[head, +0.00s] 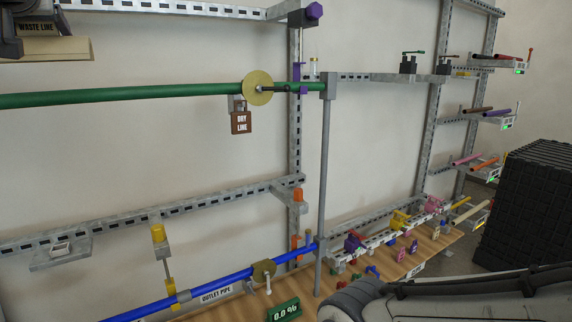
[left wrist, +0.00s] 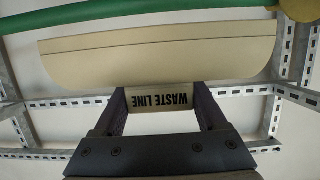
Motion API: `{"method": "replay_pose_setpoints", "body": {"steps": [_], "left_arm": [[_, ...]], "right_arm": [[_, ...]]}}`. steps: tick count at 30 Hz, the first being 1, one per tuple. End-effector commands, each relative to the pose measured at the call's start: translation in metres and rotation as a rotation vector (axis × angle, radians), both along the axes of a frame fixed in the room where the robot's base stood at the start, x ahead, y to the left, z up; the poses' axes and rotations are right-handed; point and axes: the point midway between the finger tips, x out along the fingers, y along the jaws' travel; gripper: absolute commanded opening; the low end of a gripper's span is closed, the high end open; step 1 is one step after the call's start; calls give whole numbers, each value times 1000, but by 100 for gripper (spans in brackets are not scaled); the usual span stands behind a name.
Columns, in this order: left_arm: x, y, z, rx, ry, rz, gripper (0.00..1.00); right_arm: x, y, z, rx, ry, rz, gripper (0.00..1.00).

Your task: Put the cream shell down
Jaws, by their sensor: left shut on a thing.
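The cream shell (left wrist: 160,55) fills the upper part of the left wrist view, a long trough-like piece with a flat edge and rounded lower corners. Its tab, lettered "WASTE LINE", sits between the two dark fingers of my left gripper (left wrist: 160,98), which is shut on it. In the head view part of the shell (head: 50,49) shows at the top left corner, held up in front of the wall and above the green pipe (head: 130,95). The rest of the shell is cut off by the picture edge. My right gripper is not in view.
A blue outlet pipe (head: 210,272) runs below. The wooden bench (head: 436,246) holds small coloured parts at right. A black crate stack (head: 540,210) stands beyond.

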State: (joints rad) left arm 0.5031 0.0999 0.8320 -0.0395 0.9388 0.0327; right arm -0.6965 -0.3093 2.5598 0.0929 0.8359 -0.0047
Motion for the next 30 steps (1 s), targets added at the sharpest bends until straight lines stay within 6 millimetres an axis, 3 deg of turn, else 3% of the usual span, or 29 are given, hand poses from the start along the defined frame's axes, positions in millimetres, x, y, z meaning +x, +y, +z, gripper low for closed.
{"method": "replay_pose_setpoints", "body": {"steps": [5, 11, 17, 30], "left_arm": [[0, -6, -11, -1, 2, -10, 21], [1, -19, -39, -2, 2, -39, 21], [5, -42, -92, -2, 2, -89, 21], [13, -102, -236, -3, 6, -222, 21]], "right_arm": [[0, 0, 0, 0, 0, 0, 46], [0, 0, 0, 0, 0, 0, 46], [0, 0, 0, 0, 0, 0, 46], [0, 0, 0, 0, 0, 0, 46]]}}
